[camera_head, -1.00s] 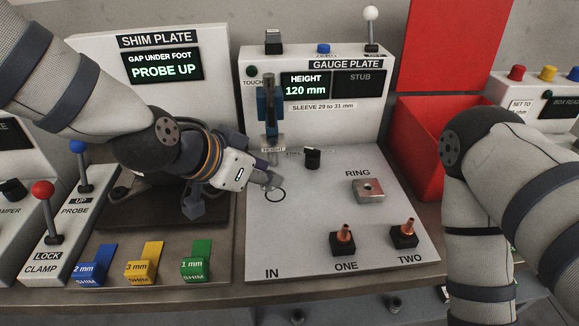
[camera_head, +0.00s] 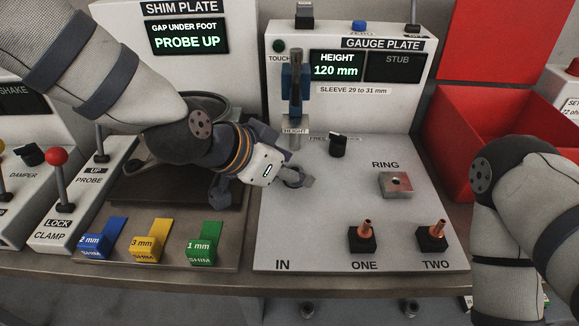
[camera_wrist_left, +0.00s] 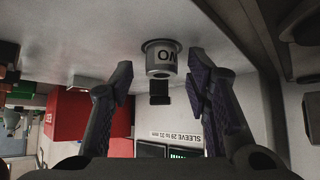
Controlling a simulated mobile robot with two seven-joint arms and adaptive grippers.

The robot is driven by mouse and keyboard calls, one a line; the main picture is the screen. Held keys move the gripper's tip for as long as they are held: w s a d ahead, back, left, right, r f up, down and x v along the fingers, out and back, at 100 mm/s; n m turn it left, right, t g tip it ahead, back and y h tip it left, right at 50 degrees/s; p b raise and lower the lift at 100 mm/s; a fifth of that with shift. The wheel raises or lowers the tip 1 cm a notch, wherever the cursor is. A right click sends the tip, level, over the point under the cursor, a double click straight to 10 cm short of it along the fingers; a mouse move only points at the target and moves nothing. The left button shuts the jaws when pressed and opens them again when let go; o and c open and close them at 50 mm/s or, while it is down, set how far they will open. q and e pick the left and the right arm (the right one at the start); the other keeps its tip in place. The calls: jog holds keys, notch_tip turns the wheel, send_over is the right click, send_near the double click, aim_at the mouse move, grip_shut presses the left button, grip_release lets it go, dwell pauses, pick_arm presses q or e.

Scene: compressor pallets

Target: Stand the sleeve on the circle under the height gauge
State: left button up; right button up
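In the upside-down left wrist view, a short pale cylinder (camera_wrist_left: 161,61) with dark letters, seemingly the sleeve, stands on the plate. A dark ring surrounds its base. My left gripper's fingers (camera_wrist_left: 162,82) are open, one on each side, with gaps between them and the cylinder. In the head view my left gripper (camera_head: 290,168) is low at the circle under the height gauge (camera_head: 296,90), covering most of the circle and cylinder. The gauge is raised above. My right arm is at the right; its gripper is out of view.
A black knob (camera_head: 338,145) stands right of the gauge. A metal ring block (camera_head: 396,185) and copper-tipped holders ONE (camera_head: 363,238) and TWO (camera_head: 432,237) are on the gauge plate (camera_head: 310,235). A red bin (camera_head: 470,125) stands to the right. The plate's front left is clear.

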pick_arm(q)
jog(key=shift+w, duration=0.1)
jog(key=p+v, duration=0.2)
jog(key=v, duration=1)
jog(key=shift+p, duration=0.3)
pick_arm(e)
jog(key=shift+t, duration=0.8)
jog(key=w+r, duration=0.3)
jog(key=shift+w+r, duration=0.2)
jog(key=shift+w, duration=0.1)
pick_arm(q)
jog(key=shift+r, duration=0.1)
